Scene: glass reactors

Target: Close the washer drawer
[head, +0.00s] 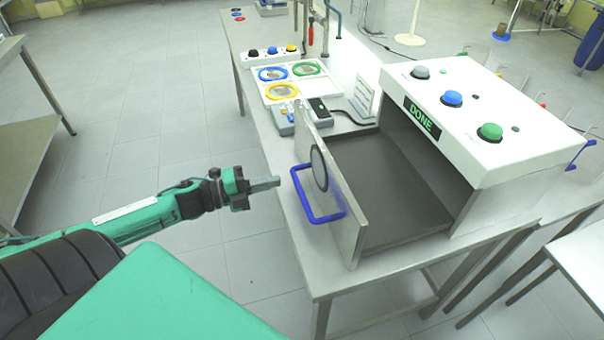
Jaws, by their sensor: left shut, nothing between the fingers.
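The washer (520,152) is a white box on the steel table, with a grey, a blue and a green button on top and a display reading "DONE". Its drawer (405,190) is pulled out to the left, with a dark flat floor. The drawer's upright front panel (345,205) bears a blue loop handle (318,219) and a round disc. My left gripper (277,183) is shut and empty, just left of the handle and apart from it, pointing right. My right gripper is out of view.
The steel table (285,170) carries a white tray with blue, green and yellow rings (280,91), small devices, and a panel with several buttons (270,54) behind the drawer. Open floor lies left of the table. Another table stands at the far left.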

